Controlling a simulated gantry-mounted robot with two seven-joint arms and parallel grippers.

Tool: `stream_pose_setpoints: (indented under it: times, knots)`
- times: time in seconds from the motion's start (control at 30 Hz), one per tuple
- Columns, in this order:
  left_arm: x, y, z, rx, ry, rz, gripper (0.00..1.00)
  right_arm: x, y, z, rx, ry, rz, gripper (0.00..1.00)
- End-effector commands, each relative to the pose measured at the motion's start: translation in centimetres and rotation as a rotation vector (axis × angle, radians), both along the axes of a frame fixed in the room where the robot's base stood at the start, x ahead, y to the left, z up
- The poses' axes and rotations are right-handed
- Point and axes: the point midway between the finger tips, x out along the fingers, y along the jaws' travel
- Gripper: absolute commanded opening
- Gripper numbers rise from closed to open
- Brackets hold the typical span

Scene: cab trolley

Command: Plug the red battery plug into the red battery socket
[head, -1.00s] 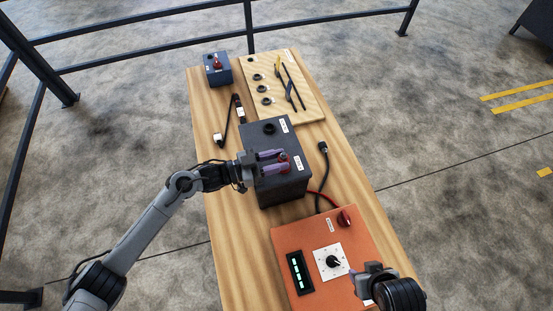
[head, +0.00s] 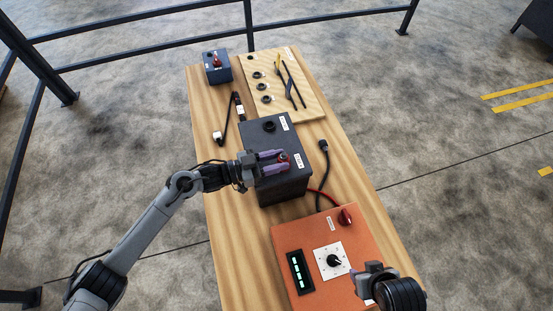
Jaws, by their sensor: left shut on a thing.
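The dark battery box (head: 257,151) stands near the middle of the bench, with a black round socket (head: 268,127) at the far part of its top. My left gripper (head: 284,161) is over the near part of that top. Its purple fingers are shut on the red battery plug (head: 284,157), at the spot beside a white label. The red socket under it is hidden by the plug and fingers, so I cannot tell whether the plug is seated. A red and black cable (head: 318,194) runs from beside the box. My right gripper (head: 360,273) is over the orange unit; its jaw opening is unclear.
The orange unit (head: 291,240) with a dial, green-lit display and red knob (head: 345,217) fills the near bench. A black cable plug (head: 323,144) lies right of the box. A tool board (head: 275,70) and small blue box (head: 217,70) stand at the back.

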Motion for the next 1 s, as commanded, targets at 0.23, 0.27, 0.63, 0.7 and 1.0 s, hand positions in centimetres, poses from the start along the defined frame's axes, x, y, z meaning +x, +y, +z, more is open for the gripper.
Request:
stream_pose_setpoints:
  times: [0.23,0.27,0.63,0.7,1.0]
  knots:
    - [0.0,0.0,-0.6,-0.001,0.000,0.000,0.00,0.0,0.1,-0.5,0.006,0.000,-0.004,0.43]
    - [0.0,0.0,-0.6,-0.001,0.000,0.000,0.00,0.0,0.2,-0.5,0.007,0.000,-0.004,0.43]
    - [0.0,0.0,-0.5,-0.001,0.000,0.000,0.66,0.0,0.2,-0.4,0.007,0.000,-0.005,0.43]
    - [0.0,0.0,-0.5,0.000,0.000,0.000,0.66,0.0,0.2,-0.4,0.007,0.000,-0.005,0.43]
    - [-0.7,2.1,-0.7,0.002,0.001,0.001,0.66,0.0,0.0,-0.7,-0.001,0.000,0.001,0.43]
